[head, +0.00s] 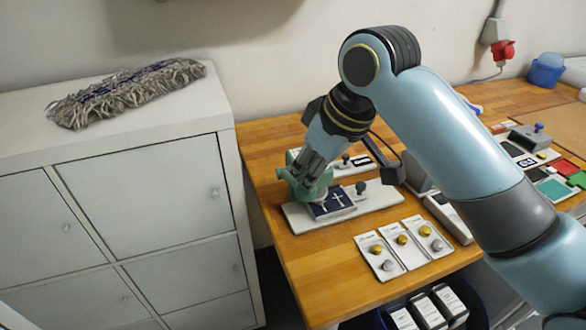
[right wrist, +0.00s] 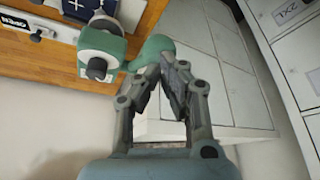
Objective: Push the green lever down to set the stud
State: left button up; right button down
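A green press (head: 307,185) stands at the left end of a pale board on the wooden table. Its green lever (right wrist: 152,51) shows in the right wrist view, with a rounded end next to my fingertips. A dark blue piece with white marks (head: 335,203) lies on the board beside the press. My right gripper (head: 303,167) is at the press; in the right wrist view the gripper (right wrist: 165,68) has its fingertips together, right at the lever's end. Whether they touch it is unclear. The stud itself cannot be made out. My left gripper is out of view.
White cards with yellow and grey studs (head: 402,239) lie in front of the board (head: 378,204). A white cabinet (head: 150,190) with a mop head (head: 125,92) stands left of the table. More boards and coloured pads (head: 567,167) lie at the right.

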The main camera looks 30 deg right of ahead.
aim_at(312, 196)
jog(key=shift+f, duration=0.35)
jog(key=shift+s+f, duration=0.2)
jog(key=shift+f, duration=0.25)
jog(key=shift+s+a+f+b, duration=0.15)
jog(key=shift+f+b, duration=0.3)
jog(key=shift+f, duration=0.25)
dwell(0.3)
jog(key=shift+s+f+b, duration=0.15)
jog(key=shift+f+b, duration=0.15)
jog(key=shift+f, duration=0.65)
notch_tip(312, 196, up, 3)
jog(key=p, duration=0.3)
jog(key=shift+p, duration=0.4)
jog(key=shift+r, duration=0.25)
notch_tip(312, 196, up, 10)
jog(key=shift+f, duration=0.2)
dwell(0.3)
